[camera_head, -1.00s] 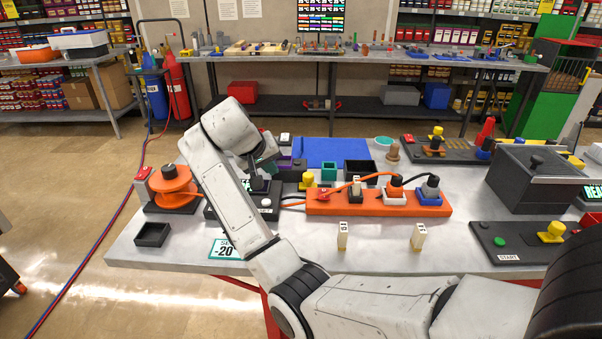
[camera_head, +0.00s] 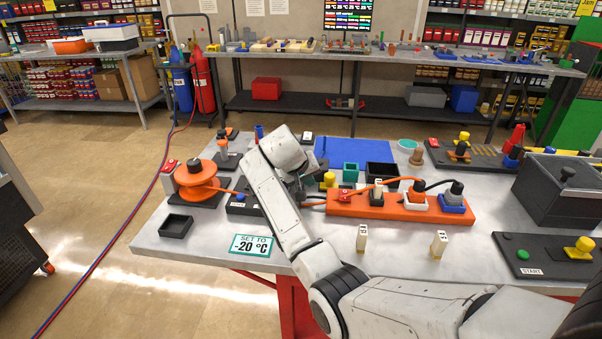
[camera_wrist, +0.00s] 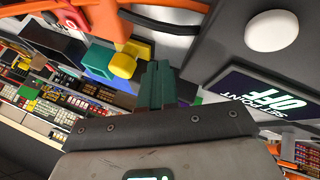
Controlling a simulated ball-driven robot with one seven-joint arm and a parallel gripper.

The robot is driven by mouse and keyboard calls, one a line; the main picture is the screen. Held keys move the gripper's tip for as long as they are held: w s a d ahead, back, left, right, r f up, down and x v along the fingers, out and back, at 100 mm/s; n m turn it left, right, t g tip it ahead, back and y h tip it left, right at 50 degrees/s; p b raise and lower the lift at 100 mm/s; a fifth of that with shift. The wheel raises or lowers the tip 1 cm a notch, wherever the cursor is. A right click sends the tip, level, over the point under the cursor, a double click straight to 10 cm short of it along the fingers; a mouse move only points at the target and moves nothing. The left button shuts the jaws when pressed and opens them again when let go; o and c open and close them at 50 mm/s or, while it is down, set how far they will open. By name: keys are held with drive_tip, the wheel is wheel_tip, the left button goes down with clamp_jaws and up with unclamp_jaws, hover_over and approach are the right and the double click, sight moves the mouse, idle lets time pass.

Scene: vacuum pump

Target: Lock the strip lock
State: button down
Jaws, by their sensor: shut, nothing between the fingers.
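The orange power strip (camera_head: 402,209) lies on the grey table, with several plugs standing in it. A small red part (camera_head: 347,195) sits at its left end and may be the strip lock; its setting is too small to read. A yellow knob (camera_head: 329,180) stands just behind that end. In the wrist view my gripper (camera_wrist: 158,82) is shut and empty, its teal fingers close together. The yellow knob (camera_wrist: 124,62) shows just left of the fingertips, and an orange part (camera_wrist: 100,20) shows above. In the head view my arm hides most of the gripper.
A dark panel with a white button (camera_wrist: 272,31) and a "SETPOINT OFF" display (camera_wrist: 265,100) is close on the right in the wrist view. An orange reel (camera_head: 197,180), a black tray (camera_head: 176,226) and a "-20 °C" card (camera_head: 252,245) lie left. Two small tags stand in front of the strip.

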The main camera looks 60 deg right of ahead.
sight(334, 178)
drive_tip(key=shift+s+d, duration=0.95)
drive_tip(key=shift+d, duration=0.1)
drive_tip(key=s+p, duration=0.1)
drive_tip(key=s+d+p, duration=0.1)
drive_tip(key=s, duration=0.2)
drive_tip(key=shift+s+d+r+p, duration=0.1)
drive_tip(key=shift+d+r+p, duration=0.05)
drive_tip(key=shift+d+p, duration=0.25)
drive_tip(key=shift+a, duration=0.1)
drive_tip(key=b+v, duration=0.1)
drive_tip(key=v, duration=0.9)
drive_tip(key=shift+a+r, duration=0.25)
